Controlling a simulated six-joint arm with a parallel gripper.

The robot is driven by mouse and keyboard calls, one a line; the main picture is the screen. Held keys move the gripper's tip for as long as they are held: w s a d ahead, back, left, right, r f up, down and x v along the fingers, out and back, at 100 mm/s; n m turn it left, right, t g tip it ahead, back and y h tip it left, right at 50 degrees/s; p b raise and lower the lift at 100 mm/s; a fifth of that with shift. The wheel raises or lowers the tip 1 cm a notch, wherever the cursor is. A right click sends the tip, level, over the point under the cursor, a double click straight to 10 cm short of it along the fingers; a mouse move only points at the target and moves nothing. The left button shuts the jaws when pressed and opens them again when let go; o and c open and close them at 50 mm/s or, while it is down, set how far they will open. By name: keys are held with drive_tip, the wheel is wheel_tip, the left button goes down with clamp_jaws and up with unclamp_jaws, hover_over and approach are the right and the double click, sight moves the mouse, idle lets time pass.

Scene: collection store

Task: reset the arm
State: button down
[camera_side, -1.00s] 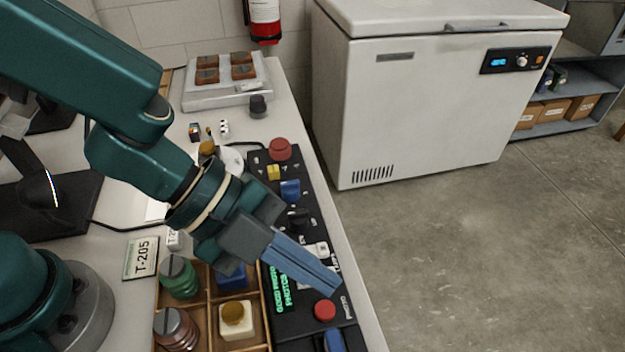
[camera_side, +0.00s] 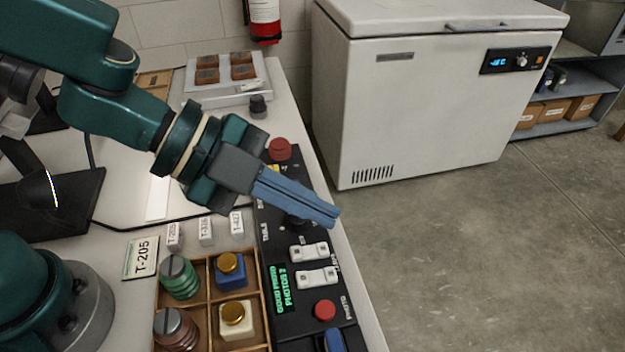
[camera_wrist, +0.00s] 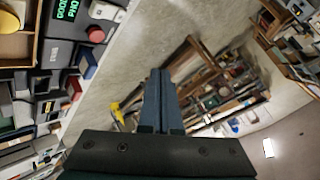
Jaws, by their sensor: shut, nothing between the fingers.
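My gripper (camera_side: 335,217) has blue fingers held together with nothing between them. In the side view it is in the air over the black control panel (camera_side: 291,264), its tips reaching past the panel's right edge. In the wrist view the shut fingers (camera_wrist: 158,75) point out over the bench edge towards the floor.
A wooden divided tray (camera_side: 210,292) holds several knobbed blocks beside the panel. A grey tray (camera_side: 190,96) with brown blocks stands at the back. A white chest freezer (camera_side: 420,110) stands right of the bench. The floor (camera_side: 490,260) is clear.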

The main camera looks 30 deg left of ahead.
drive_tip(key=w+a+r+n+t+y, duration=0.3)
drive_tip(key=a+r+n+t+y, duration=0.15)
drive_tip(key=a+n, duration=0.35)
drive_tip(key=w+a+r+n+t+y, duration=0.3)
drive_tip(key=a+r+n, duration=0.2)
drive_tip(key=a, duration=0.6)
drive_tip(key=s+a+f+n+g+y, duration=0.3)
drive_tip(key=s+a+n+y, duration=0.1)
drive_tip(key=s+a+n, duration=0.25)
drive_tip(key=s+d+f+n+g+h, duration=0.1)
drive_tip(key=s+d+f+g, duration=0.3)
drive_tip(key=s, duration=0.4)
drive_tip(key=shift+h, duration=0.75)
